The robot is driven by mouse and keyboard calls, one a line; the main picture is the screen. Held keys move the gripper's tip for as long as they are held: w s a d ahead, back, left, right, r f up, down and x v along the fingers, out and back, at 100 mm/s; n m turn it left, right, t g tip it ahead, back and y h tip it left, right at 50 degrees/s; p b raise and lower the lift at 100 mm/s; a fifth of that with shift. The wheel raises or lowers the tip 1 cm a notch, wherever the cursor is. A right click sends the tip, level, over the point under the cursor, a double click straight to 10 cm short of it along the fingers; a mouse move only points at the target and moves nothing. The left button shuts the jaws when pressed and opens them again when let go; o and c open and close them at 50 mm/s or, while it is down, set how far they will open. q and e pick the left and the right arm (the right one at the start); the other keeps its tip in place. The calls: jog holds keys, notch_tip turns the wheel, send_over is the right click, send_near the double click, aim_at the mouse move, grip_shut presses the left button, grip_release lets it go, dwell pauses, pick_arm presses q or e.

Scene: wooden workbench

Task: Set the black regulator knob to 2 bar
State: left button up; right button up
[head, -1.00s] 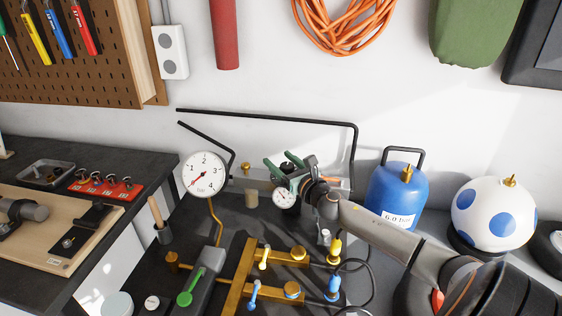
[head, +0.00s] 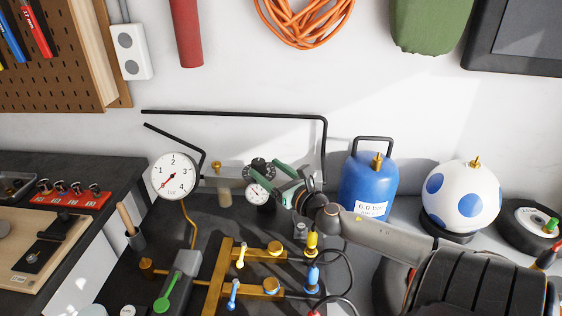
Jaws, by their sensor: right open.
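The black regulator knob (head: 260,171) sits on top of the regulator in the middle of the head view, with light marks around it. A small white gauge (head: 257,193) is on the regulator's front, just below the knob. A large round gauge (head: 174,177), marked in bar with 1 to 4, stands to the left; its red needle points to the lower left. My right gripper (head: 280,178) has green fingers, is open, and is just right of the knob. I cannot tell whether a finger touches the regulator. My left gripper is not in view.
A blue tank (head: 369,190) and a white ball with blue spots (head: 461,197) stand at the right. Brass pipework with a yellow valve (head: 240,255) and a green lever (head: 168,293) is in front. A black pipe (head: 235,115) runs along the wall behind.

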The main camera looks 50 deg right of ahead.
jog(key=shift+s+a, duration=0.2)
jog(key=shift+s, duration=1)
jog(key=shift+s+a, duration=0.15)
jog(key=shift+s, duration=1)
jog(key=m+g+h+b, duration=0.3)
jog(key=m+h+b, duration=0.3)
jog(key=b, duration=0.5)
send_near(260, 166)
jog(key=shift+n+h, duration=0.4)
jog(key=shift+h, duration=0.3)
jog(key=x, duration=1.1)
jog(key=shift+w+a+f, duration=0.2)
jog(key=shift+a+f, duration=0.05)
jog(key=shift+f, duration=0.05)
jog(key=shift+w+d, duration=0.25)
jog(key=shift+w, duration=0.15)
grip_shut()
